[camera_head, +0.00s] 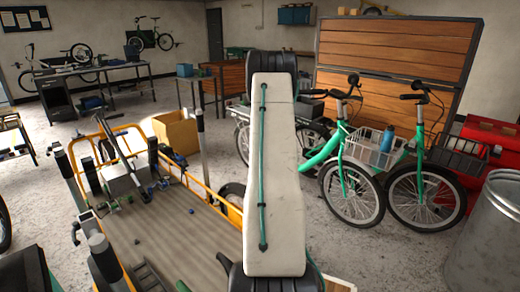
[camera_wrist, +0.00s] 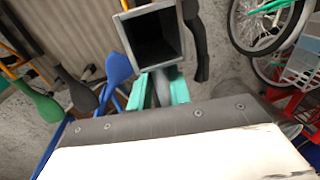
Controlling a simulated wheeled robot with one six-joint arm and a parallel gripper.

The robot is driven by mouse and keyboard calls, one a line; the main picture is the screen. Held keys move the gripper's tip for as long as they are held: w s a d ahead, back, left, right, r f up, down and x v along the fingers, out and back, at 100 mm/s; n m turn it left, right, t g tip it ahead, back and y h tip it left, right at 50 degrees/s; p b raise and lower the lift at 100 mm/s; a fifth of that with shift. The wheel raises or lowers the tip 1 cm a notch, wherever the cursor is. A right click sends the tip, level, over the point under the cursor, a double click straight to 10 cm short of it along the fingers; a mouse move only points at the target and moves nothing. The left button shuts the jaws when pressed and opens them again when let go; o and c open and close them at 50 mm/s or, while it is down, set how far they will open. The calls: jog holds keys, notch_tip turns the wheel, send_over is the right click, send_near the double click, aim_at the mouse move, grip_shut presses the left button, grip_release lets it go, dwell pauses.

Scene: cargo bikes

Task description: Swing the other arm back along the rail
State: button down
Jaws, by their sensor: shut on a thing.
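In the wrist view, the two teal fingers of my gripper (camera_wrist: 160,91) are closed around a narrow grey bar (camera_wrist: 161,80). A square, hollow, dark-mouthed tube end (camera_wrist: 154,12) stands just beyond the fingers. I cannot tell whether the grey bar is part of the arm named in the task. In the head view, my own pale arm covers the middle and hides my gripper. An orange rail (camera_head: 198,185) runs around the wooden cargo deck (camera_head: 180,235) at left. Upright dark pieces stand along it; which are swinging arms is unclear.
A blue lever (camera_wrist: 118,68) and green handle (camera_wrist: 38,105) lie left of the fingers. A cardboard box (camera_head: 177,133) stands behind the deck. Green bicycles (camera_head: 345,180) and a metal bin (camera_head: 486,240) are at right. Some floor between is open.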

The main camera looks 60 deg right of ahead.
jog(key=shift+d+r, duration=0.1)
dwell(0.3)
jog(key=c, duration=1.3)
grip_release()
jog(key=shift+s, duration=0.15)
notch_tip(320, 180, up, 8)
jog(key=a, duration=0.1)
jog(key=shift+w+a+f, duration=0.2)
jog(key=shift+w+a, duration=0.05)
jog(key=shift+w, duration=0.05)
